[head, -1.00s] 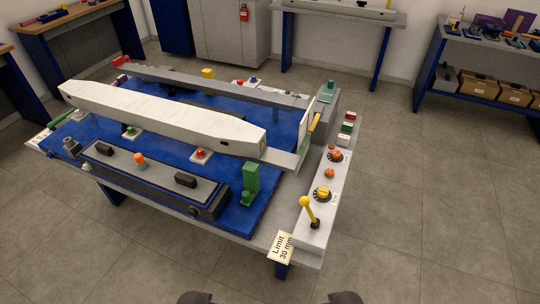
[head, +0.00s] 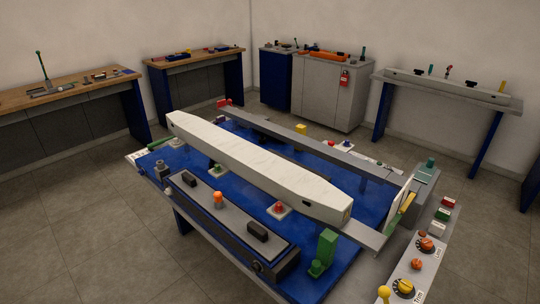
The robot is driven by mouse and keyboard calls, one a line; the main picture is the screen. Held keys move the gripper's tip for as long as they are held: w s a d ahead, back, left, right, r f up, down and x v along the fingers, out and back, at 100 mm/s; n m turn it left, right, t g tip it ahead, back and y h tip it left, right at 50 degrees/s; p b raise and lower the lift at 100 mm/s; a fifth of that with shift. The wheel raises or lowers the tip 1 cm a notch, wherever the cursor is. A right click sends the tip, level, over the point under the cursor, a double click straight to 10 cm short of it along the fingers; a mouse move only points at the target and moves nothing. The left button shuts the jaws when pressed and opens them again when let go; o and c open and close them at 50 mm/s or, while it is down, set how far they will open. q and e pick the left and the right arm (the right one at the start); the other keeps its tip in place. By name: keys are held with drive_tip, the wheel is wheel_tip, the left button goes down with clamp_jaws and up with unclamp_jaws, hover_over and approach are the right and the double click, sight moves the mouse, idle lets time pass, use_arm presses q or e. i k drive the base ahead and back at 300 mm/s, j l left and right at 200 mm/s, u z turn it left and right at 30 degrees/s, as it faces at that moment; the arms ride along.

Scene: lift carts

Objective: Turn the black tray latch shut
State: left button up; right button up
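A long dark tray-like unit (head: 222,238) with a grey top lies along the near-left edge of the blue bench top. Two black blocks, a nearer one (head: 257,231) and a farther one (head: 190,180), stand on it with an orange knob (head: 218,200) between them. A small round dark part (head: 257,267) shows at its near end. I cannot tell which of these, if any, is the black tray latch, or whether a latch is open or shut. Neither of my grippers is in view.
A long white beam (head: 255,165) spans the blue bench top (head: 330,250). A green bracket (head: 324,252) stands near the front and a control panel (head: 415,268) at right. Wooden benches (head: 70,92) and cabinets (head: 330,88) line the walls. The grey floor at left is clear.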

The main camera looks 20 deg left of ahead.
sight(256, 268)
drive_tip(key=i+j+u, duration=0.1)
drive_tip(key=i+u, duration=0.5)
drive_tip(key=i, duration=0.2)
drive_tip(key=k+j, duration=0.1)
drive_tip(key=k, duration=0.6)
